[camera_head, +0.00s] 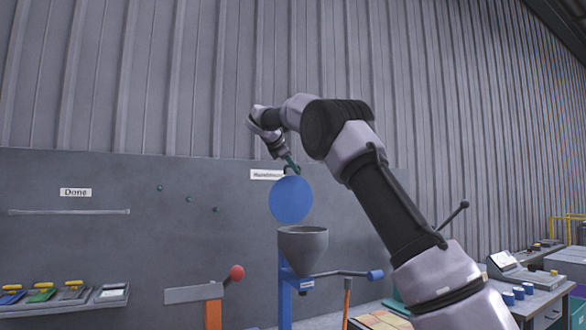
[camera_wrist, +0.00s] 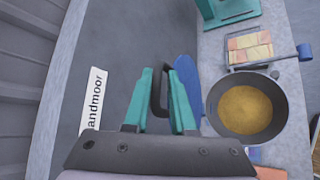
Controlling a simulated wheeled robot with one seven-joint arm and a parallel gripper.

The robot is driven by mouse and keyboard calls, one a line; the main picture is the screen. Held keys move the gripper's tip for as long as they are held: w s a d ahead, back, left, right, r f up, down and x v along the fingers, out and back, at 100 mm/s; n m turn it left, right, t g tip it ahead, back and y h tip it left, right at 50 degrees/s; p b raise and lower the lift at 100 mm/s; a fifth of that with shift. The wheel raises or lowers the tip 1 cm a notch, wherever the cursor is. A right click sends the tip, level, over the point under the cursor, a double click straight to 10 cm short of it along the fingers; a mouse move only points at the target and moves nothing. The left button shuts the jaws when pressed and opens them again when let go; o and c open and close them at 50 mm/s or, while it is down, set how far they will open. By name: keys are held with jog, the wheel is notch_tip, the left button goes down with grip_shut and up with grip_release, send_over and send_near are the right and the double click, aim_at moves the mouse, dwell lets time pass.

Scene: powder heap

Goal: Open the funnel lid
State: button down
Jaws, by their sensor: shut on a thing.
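The blue round funnel lid (camera_head: 290,200) stands upright above the back of the grey funnel (camera_head: 303,250). In the wrist view the lid (camera_wrist: 187,82) shows nearly edge-on, beside the funnel's rim (camera_wrist: 212,112). The funnel's mouth is uncovered, and tan powder (camera_wrist: 247,110) lies inside it. My gripper (camera_head: 291,166) is at the lid's top edge in the head view. In the wrist view its teal fingers (camera_wrist: 160,98) are shut on the dark lid handle (camera_wrist: 163,68). The exact contact is partly hidden by the fingers.
A sign (camera_head: 267,174) hangs on the grey back panel close to my gripper. A red-knobbed lever (camera_head: 236,272) stands left of the funnel, and a blue-ended bar (camera_head: 350,274) reaches out to its right. A tray of tan blocks (camera_wrist: 250,47) lies beyond the funnel in the wrist view.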

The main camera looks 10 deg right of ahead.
jog(key=shift+w+d+f, duration=0.1)
jog(key=shift+w+f, duration=0.05)
jog(key=shift+f, duration=0.05)
jog(key=c, duration=0.9)
grip_release()
jog(key=v, duration=1)
jog(key=shift+s+r, duration=0.2)
jog(key=shift+r, duration=0.1)
